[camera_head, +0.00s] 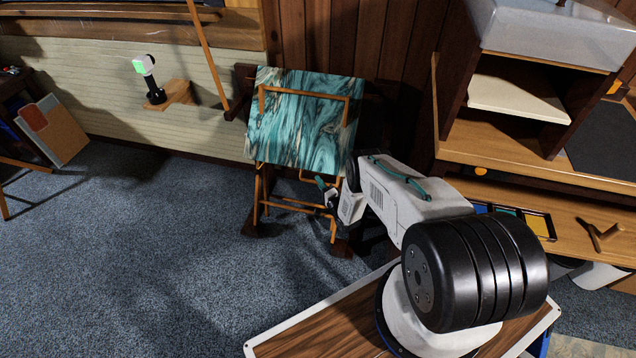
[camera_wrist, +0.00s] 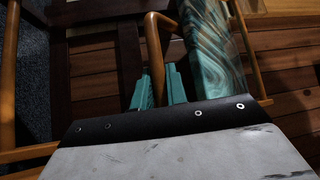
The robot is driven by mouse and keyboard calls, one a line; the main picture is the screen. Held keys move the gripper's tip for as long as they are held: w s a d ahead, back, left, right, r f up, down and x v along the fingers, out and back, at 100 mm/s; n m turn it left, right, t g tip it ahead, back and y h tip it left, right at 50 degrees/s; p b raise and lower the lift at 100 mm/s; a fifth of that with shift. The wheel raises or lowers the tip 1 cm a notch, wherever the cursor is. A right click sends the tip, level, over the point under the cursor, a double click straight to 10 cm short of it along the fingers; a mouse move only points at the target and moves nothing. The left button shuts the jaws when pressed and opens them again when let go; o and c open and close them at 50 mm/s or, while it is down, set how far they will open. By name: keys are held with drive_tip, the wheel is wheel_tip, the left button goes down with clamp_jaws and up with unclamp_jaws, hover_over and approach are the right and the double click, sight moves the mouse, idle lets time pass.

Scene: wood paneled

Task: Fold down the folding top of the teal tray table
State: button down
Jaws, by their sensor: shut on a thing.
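The teal tray table stands against the panelled wall. Its marbled teal top (camera_head: 300,130) is raised, steeply tilted above an orange-brown wooden leg frame (camera_head: 257,195). A thin rectangular wooden bar shows across the upper face of the top. My gripper (camera_head: 322,184) is low at the right, just below the top's lower edge. In the wrist view, the teal fingers of my gripper (camera_wrist: 158,84) are shut on a bent wooden bar (camera_wrist: 153,40), which runs down between them. The marbled top (camera_wrist: 208,60) is close by on the right, seen nearly edge-on. The exact contact is partly hidden.
A wooden counter (camera_head: 500,155) with a sink stands at the right. A small wall shelf (camera_head: 180,95) holds a black and white device at the left. A folder (camera_head: 52,130) leans at the far left. The carpet (camera_head: 130,250) in front and to the left is clear.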

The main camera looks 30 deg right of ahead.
drive_tip(key=shift+s+d+f, duration=0.1)
drive_tip(key=shift+s+d, duration=0.05)
drive_tip(key=shift+d, duration=0.2)
drive_tip(key=c, duration=1.4)
unclamp_jaws()
drive_tip(key=shift+d, duration=0.15)
drive_tip(key=s+f, duration=0.1)
drive_tip(key=s, duration=0.6)
drive_tip(key=shift+s+d, duration=0.15)
drive_tip(key=shift+s, duration=0.25)
